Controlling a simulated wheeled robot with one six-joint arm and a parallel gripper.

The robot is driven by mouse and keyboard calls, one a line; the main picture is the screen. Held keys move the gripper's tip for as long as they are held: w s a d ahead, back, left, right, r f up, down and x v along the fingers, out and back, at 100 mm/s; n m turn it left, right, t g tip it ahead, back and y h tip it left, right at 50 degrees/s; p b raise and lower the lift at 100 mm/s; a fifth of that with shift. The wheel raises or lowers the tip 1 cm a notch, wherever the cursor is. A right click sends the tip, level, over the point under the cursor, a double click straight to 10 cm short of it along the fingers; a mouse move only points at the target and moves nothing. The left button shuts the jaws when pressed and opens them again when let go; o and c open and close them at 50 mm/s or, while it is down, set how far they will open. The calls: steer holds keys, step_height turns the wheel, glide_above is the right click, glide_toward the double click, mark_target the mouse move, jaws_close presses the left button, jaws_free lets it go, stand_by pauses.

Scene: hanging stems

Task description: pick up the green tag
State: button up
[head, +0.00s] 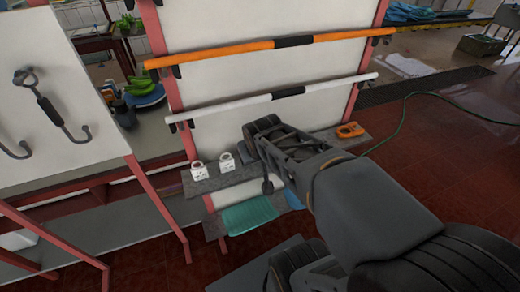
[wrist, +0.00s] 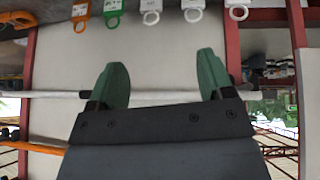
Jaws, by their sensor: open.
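The green tag (wrist: 113,12) shows at the top edge of the wrist view, its ring pointing down in that picture. An orange tag (wrist: 81,12) is to its left and a white tag (wrist: 151,10) to its right. I cannot see the green tag in the head view, where my arm covers part of the shelf. My gripper (wrist: 162,70) is open, with nothing between its two green fingers, and apart from the tags. In the head view my gripper (head: 250,142) is in front of the white panel, above the grey shelf.
White tags (head: 199,170) and the orange tag (head: 349,130) are on the grey shelf (head: 240,178). A white bar (head: 235,106) and an orange bar (head: 225,54) cross the panel above. A hook board (head: 60,90) stands left. A green hose (head: 400,125) lies right.

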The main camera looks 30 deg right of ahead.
steer(key=o, duration=0.4)
steer(key=w+d+f+t, duration=0.1)
steer(key=w+d+f, duration=0.1)
steer(key=d+f, duration=0.1)
steer(key=w+d+f+t+h+b, duration=0.1)
steer(key=w+d+f, duration=0.2)
steer(key=d, duration=0.2)
steer(key=w+d+f+h+b, duration=0.1)
steer(key=w+d+f, duration=0.1)
steer(key=d+f, duration=0.1)
steer(key=shift+w+d+f+t, duration=0.1)
steer(key=shift+w+d+t, duration=0.3)
steer(key=shift+d, duration=0.2)
steer(key=d+f+t+y+b, duration=0.2)
steer(key=d+f+t, duration=0.2)
steer(key=d+f, duration=0.5)
steer(key=w+f, duration=0.1)
steer(key=w, duration=0.1)
steer(key=w+f, duration=0.2)
steer(key=w+a+f, duration=0.1)
steer(key=w+f, duration=0.1)
steer(key=w, duration=0.1)
steer(key=shift+a+p+x, duration=0.1)
steer(key=shift+p+x, duration=0.25)
steer(key=shift+x, duration=1.05)
steer(key=shift+a+p+x, duration=0.15)
steer(key=shift+p+x, duration=0.2)
steer(key=shift+x, duration=1.05)
